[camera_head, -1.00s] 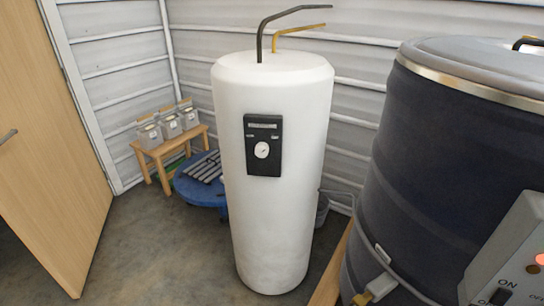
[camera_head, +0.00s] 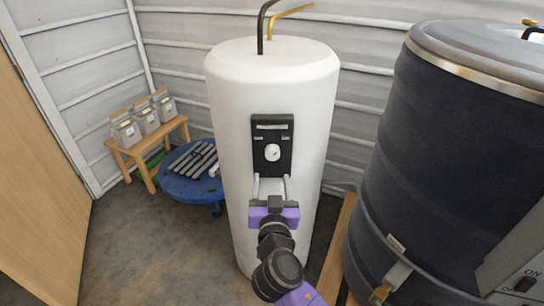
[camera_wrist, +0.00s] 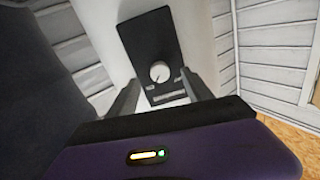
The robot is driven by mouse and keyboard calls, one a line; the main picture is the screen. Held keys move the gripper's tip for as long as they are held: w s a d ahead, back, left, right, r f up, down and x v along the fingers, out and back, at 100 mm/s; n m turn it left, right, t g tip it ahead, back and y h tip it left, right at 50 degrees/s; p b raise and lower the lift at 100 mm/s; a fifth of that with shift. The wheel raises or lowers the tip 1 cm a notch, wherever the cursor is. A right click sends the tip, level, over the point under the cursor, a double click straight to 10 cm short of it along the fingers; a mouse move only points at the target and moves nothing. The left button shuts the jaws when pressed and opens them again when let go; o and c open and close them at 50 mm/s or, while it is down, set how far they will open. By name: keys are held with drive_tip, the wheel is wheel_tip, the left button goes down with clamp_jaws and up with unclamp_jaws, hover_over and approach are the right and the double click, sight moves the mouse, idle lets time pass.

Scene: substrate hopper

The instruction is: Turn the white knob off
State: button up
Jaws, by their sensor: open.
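The white knob (camera_head: 272,153) is a small round dial on a black control panel (camera_head: 272,129). The panel is fixed to the front of a tall white cylindrical tank (camera_head: 235,120). In the wrist view the knob (camera_wrist: 159,71) sits ahead, between and beyond the fingers, with a small pointer mark on it. My gripper (camera_head: 271,180) is purple and grey with its two fingers apart, pointing up at the panel. The fingertips are just below the knob in the head view. Nothing is between them, and I cannot tell whether they touch the panel.
A large dark vat (camera_head: 440,160) with a control box (camera_head: 520,262) stands close on the right. Behind left are a wooden bench (camera_head: 125,157) with several containers and a blue round stand (camera_head: 175,185). A wooden door (camera_head: 35,190) is at left. Floor at front left is clear.

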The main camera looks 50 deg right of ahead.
sight(273, 157)
drive_tip(key=shift+m+h, duration=0.3)
drive_tip(key=shift+r+p+x, duration=0.2)
drive_tip(key=shift+p+x, duration=0.15)
drive_tip(key=shift+x, duration=1.1)
drive_tip(key=shift+r+p+x, duration=0.15)
drive_tip(key=shift+p+x, duration=0.2)
drive_tip(key=shift+x, duration=1.1)
drive_tip(key=shift+r+p+x, duration=0.2)
drive_tip(key=shift+p+x, duration=0.15)
drive_tip(key=shift+x, duration=1.1)
drive_tip(key=shift+s+d, duration=0.15)
clamp_jaws()
